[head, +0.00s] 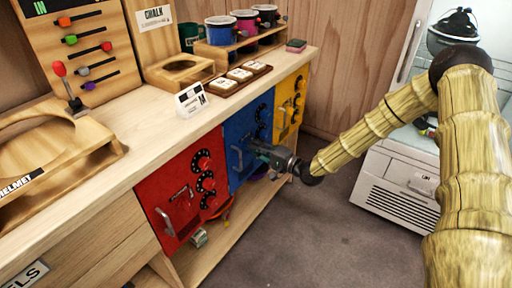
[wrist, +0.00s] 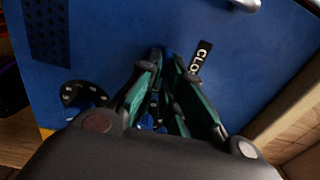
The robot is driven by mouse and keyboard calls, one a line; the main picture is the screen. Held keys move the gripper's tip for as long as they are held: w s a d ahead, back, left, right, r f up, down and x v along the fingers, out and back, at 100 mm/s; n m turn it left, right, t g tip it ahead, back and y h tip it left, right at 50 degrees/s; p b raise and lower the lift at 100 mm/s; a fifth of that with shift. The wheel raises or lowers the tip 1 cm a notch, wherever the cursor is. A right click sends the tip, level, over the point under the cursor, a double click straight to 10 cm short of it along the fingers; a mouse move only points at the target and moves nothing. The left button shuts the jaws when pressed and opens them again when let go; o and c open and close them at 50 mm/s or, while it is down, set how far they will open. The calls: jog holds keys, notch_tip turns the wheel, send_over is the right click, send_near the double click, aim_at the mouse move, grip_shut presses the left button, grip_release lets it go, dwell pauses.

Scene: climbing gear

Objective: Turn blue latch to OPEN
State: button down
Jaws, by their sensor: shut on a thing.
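The blue door (head: 238,137) is in the front of the bench, between a red and a yellow one. It fills most of the wrist view (wrist: 250,85). My gripper (head: 262,153) is at the right part of this door, with its green-padded fingers (wrist: 166,68) pointing at the panel. The fingers are shut on a small blue piece, the blue latch (wrist: 166,54), most of which they hide. A black label beside the fingertips (wrist: 199,57) shows "CLO", with the rest covered by a finger. The latch's exact angle is hard to tell.
A red door (head: 178,205) with black dials is left of the blue one, and a yellow door (head: 290,98) is right. A silver handle (head: 237,158) stands out from the blue door. A black dial (wrist: 85,95) is near the fingers. The floor (head: 330,225) in front is clear.

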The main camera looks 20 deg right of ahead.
jog(key=shift+w+d+m, duration=0.1)
jog(key=shift+d+m, duration=0.05)
jog(key=shift+m, duration=0.15)
jog(key=c, duration=1.6)
grip_release()
jog(key=v, duration=1.2)
jog(key=shift+f, duration=0.1)
